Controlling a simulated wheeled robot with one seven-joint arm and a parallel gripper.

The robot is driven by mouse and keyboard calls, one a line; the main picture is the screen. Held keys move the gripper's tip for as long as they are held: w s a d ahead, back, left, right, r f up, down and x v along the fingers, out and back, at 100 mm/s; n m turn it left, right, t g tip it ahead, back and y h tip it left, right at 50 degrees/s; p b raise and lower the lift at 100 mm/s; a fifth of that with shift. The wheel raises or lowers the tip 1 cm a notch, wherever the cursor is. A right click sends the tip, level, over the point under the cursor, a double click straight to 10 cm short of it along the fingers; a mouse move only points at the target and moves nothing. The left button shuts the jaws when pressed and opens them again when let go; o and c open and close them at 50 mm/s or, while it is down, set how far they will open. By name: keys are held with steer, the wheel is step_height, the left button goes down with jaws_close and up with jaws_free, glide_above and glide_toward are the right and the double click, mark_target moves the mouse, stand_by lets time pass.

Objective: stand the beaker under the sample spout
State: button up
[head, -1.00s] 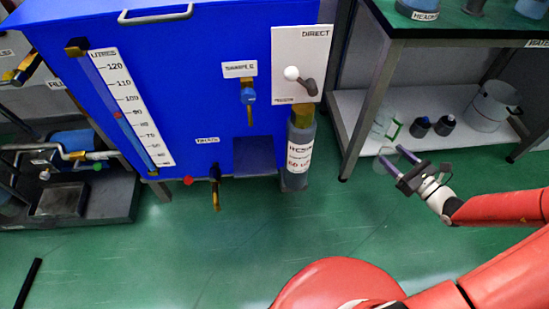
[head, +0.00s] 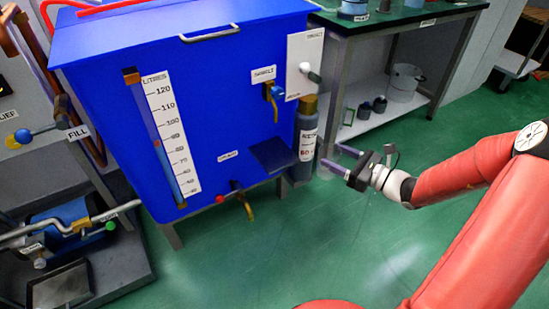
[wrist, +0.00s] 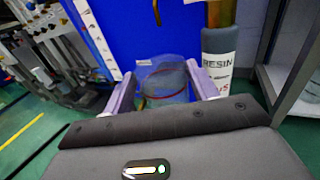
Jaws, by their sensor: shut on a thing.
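The clear beaker (wrist: 165,82) is between my gripper's two pale purple fingers in the wrist view. In the head view the beaker (head: 326,161) shows faintly at the fingertips of my gripper (head: 336,158), which is shut on it. It is held in the air, looks roughly upright, and is right of the blue tank. The sample spout (head: 272,92), with a blue handle, is on the tank front under its label, up and left of the beaker. A dark blue ledge (head: 272,156) juts out below the spout. The beaker is apart from both.
The grey resin cylinder (head: 306,140) hangs between the ledge and my gripper. The drain tap (head: 243,202) sticks out low on the tank (head: 185,65). A bench with a lower shelf (head: 375,118) holding pots and a bucket stands at right. The green floor in front is clear.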

steer(key=shift+f+b+x, duration=0.15)
steer(key=shift+f+x, duration=0.4)
steer(key=shift+x, duration=2.45)
steer(key=shift+f+b+x, duration=0.1)
steer(key=shift+f+x, duration=0.45)
steer(key=shift+x, duration=2.4)
steer(key=shift+f+b+x, duration=0.15)
steer(key=shift+f+x, duration=0.35)
steer(key=shift+x, duration=2.5)
steer(key=shift+f, duration=0.15)
steer(key=o, duration=1.1)
